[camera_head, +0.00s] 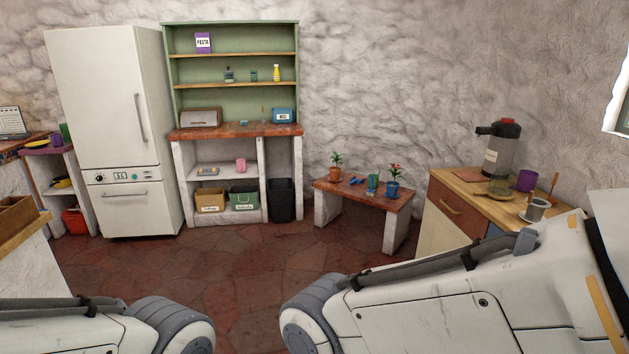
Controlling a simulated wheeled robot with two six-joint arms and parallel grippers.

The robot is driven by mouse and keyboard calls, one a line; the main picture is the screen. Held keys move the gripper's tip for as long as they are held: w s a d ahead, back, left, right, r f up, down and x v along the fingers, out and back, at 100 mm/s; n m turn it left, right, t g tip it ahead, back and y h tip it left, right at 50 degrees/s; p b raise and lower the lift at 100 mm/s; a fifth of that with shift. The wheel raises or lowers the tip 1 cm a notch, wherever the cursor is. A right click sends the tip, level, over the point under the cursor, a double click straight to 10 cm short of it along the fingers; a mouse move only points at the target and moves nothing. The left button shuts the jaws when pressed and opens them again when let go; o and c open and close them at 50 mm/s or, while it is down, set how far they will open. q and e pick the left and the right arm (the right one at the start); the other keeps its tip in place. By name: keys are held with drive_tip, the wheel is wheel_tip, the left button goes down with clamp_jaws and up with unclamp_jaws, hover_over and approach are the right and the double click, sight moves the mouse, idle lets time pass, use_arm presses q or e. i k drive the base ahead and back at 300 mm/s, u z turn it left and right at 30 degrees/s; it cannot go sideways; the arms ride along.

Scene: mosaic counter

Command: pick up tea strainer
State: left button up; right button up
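A small grey metal cup-shaped item (536,210) stands near the front right of the wooden counter (470,177), on what looks like a pale saucer. A thin brown stick or handle (553,184) rises just behind it. This may be the tea strainer, but it is too small to tell. My two arms cross the bottom of the head view, the right one passing in front of the counter's lower part. Neither gripper shows.
On the counter are a grey dispenser (502,150) with a dark top, a purple cup (526,180) and a yellowish dish (501,187). A low bench (337,190) with potted plants stands by the wall. A fridge (112,110) and green shelf (235,41) are further left. The middle floor (245,270) is clear.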

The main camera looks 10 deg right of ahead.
sight(537, 206)
drive_tip(key=z, duration=0.3)
drive_tip(key=i, duration=1.45)
drive_tip(key=z, duration=1.5)
drive_tip(key=i, duration=1.1)
drive_tip(key=z, duration=1.1)
drive_tip(key=i, duration=0.3)
drive_tip(key=z, duration=0.1)
